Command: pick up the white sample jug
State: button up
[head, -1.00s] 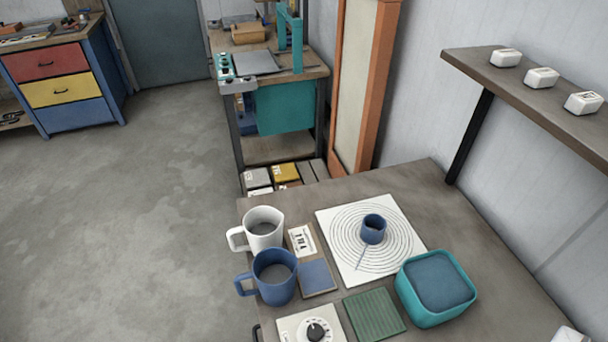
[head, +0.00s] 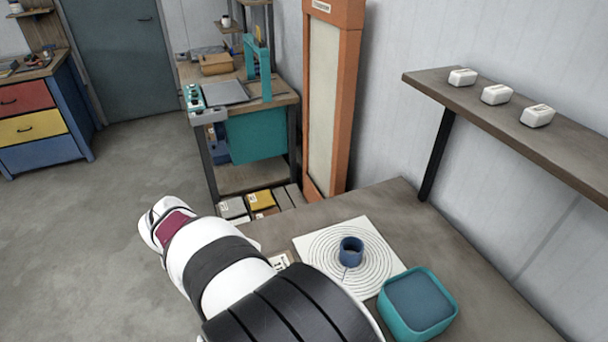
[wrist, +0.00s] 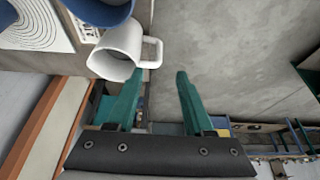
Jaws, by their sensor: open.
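The white sample jug (wrist: 117,50) shows in the wrist view at the upper left, with its handle (wrist: 156,50) pointing right. My gripper (wrist: 160,76) is open and empty, with two teal fingers. The handle lies just beyond the fingertips, and the left fingertip overlaps the jug's lower edge in the picture; I cannot tell whether they touch. In the head view my arm hides the jug, and the gripper itself is not visible.
On the table are a white ringed board (head: 318,240) with a small blue cup (head: 350,251) and a teal container (head: 438,318). Small white blocks (head: 497,94) sit on the wall shelf (head: 470,109).

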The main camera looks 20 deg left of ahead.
jog(key=x, duration=1.4)
grip_shut()
dwell(0.8)
